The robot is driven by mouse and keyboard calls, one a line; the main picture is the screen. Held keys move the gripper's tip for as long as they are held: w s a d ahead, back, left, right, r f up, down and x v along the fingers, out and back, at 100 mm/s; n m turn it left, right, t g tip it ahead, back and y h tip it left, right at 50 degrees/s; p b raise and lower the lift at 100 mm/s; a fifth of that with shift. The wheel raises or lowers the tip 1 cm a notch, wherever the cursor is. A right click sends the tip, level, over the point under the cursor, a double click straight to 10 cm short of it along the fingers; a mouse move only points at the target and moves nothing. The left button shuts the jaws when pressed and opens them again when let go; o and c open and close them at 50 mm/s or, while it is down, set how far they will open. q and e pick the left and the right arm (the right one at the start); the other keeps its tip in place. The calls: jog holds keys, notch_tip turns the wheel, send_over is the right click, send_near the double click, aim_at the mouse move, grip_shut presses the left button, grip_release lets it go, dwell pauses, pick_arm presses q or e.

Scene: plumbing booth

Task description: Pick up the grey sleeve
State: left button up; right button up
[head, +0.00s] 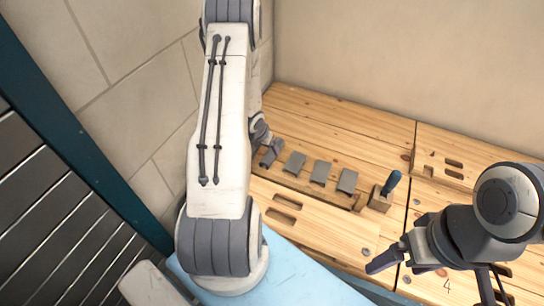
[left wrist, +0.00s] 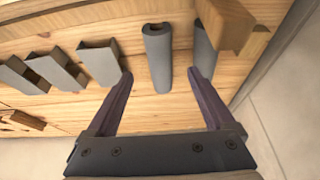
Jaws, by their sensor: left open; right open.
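A grey sleeve (left wrist: 158,48), a round tube with a slot along it, lies on the wooden top in the left wrist view. My left gripper (left wrist: 160,72) is open, with one finger on each side of the sleeve and visible gaps between. In the head view my left gripper (head: 265,147) is at the left end of a row of grey pieces, and I cannot clearly separate the sleeve from the fingers there. My right gripper (head: 386,258) is open and empty, over the front right of the wooden top.
Several grey channel pieces (head: 320,172) lie in a row beside the sleeve. Another grey piece (left wrist: 204,50) lies just past the right finger, near a wooden block (left wrist: 232,24). A blue-handled tool (head: 391,183) stands in a wooden holder (head: 379,200). A wall (head: 350,50) rises behind.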

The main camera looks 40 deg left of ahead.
aim_at(269, 154)
pick_arm(q)
jog(key=shift+b+x, duration=0.35)
jog(key=shift+x, duration=0.75)
jog(key=b+x, duration=0.4)
jog(key=x, duration=0.1)
jog(key=shift+s+d+f, duration=0.1)
jog(key=shift+s+f, duration=0.05)
jog(key=shift+s, duration=0.05)
jog(key=c, duration=0.9)
